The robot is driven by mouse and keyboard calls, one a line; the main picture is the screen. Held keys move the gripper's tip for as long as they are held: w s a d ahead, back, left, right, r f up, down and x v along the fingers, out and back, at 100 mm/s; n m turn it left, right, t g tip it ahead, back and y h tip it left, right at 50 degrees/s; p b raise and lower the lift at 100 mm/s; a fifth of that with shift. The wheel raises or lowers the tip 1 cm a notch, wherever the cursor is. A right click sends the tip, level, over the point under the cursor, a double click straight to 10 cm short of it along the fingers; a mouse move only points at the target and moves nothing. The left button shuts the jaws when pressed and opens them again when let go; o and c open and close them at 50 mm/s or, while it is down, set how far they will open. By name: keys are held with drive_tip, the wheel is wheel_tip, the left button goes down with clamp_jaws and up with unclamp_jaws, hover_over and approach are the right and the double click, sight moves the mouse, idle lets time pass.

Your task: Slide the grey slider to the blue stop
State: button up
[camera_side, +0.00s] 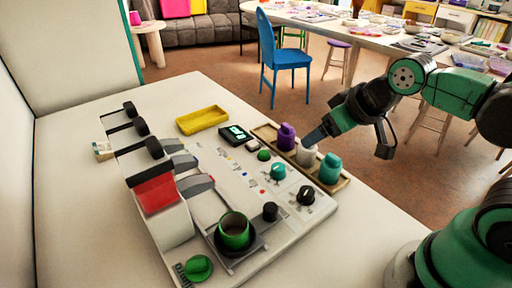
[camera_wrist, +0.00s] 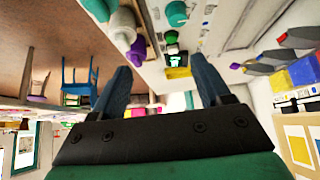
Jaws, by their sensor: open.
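A white board (camera_side: 222,172) on the table carries levers, knobs and small coloured dots. I cannot surely tell the grey slider or the blue stop; a tiny blue dot (camera_side: 229,158) shows mid-board, and grey curved parts (camera_side: 195,185) lie on its left side.
A wooden tray (camera_side: 265,131) holds the white bottle between a purple bottle (camera_side: 286,137) and a teal one (camera_side: 330,169). A teal knob (camera_side: 278,171), black knob (camera_side: 306,195), green cup (camera_side: 234,230) and yellow tray (camera_side: 203,120) stand nearby. The table front right is clear.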

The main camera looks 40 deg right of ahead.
drive_tip(key=shift+a, duration=0.15)
drive_tip(key=shift+c, duration=0.4)
drive_tip(key=m+g, duration=0.7)
drive_tip(key=m, duration=0.1)
hover_over(270, 207)
drive_tip(key=f, duration=0.3)
drive_tip(key=shift+d+f, duration=0.25)
drive_tip(key=shift+a+f+m, duration=0.15)
drive_tip(key=shift+a+m, duration=0.05)
drive_tip(key=shift+m, duration=0.2)
drive_tip(key=shift+f, duration=2.75)
drive_tip(key=shift+c, duration=0.2)
clamp_jaws()
